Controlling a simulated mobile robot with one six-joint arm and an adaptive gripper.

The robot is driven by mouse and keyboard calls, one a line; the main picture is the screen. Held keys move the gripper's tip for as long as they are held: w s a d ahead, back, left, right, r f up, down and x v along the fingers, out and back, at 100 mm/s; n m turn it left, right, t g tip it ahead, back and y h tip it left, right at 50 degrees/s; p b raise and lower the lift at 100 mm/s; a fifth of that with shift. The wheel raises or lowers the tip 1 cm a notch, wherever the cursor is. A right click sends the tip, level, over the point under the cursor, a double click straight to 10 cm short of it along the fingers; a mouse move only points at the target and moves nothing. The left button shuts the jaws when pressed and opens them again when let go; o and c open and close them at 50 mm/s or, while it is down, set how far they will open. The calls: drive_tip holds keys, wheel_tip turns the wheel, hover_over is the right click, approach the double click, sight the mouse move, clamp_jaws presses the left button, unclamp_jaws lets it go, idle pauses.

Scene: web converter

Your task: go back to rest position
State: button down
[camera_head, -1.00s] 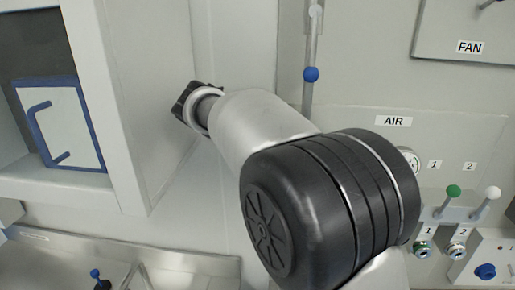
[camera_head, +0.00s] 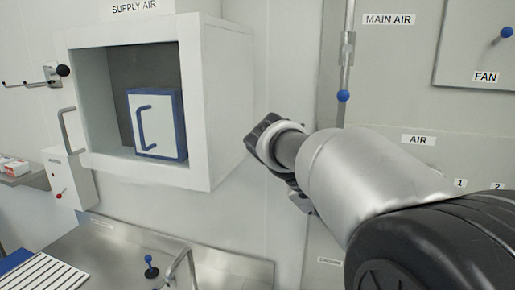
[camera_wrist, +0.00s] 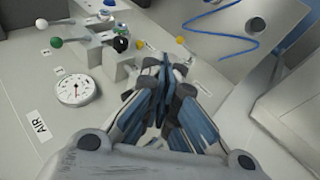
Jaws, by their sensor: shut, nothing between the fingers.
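My gripper (camera_wrist: 160,92) points away from me in the wrist view, its fingers closed together with nothing between them. In the head view my arm reaches in from the lower right, and its end is in front of the wall, just right of the white supply air box (camera_head: 225,100). The fingers are mostly hidden behind my wrist there. In the wrist view a round gauge (camera_wrist: 75,90) with an AIR label lies to the left of the fingers, apart from them.
A blue-framed filter with a handle (camera_head: 157,125) sits inside the open box. A blue-knobbed lever (camera_head: 343,96) is on the wall right of my wrist. A steel sink counter (camera_head: 235,268) lies below. In the wrist view, several coloured knobs (camera_wrist: 57,42) stand at upper left.

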drive_tip(key=s+a+f+n+t+y+b, duration=0.1)
drive_tip(key=s+a+f+t+y+b, duration=0.2)
drive_tip(key=s+f+y+b, duration=0.5)
drive_tip(key=s+a+f+b, duration=0.1)
drive_tip(key=s+f+b, duration=0.5)
drive_tip(key=s+f, duration=1)
drive_tip(key=shift+a+f+n+t, duration=0.15)
drive_tip(key=shift+f+n+t, duration=0.15)
drive_tip(key=shift+f, duration=0.25)
drive_tip(key=c, duration=2.4)
unclamp_jaws()
drive_tip(key=shift+s, duration=0.1)
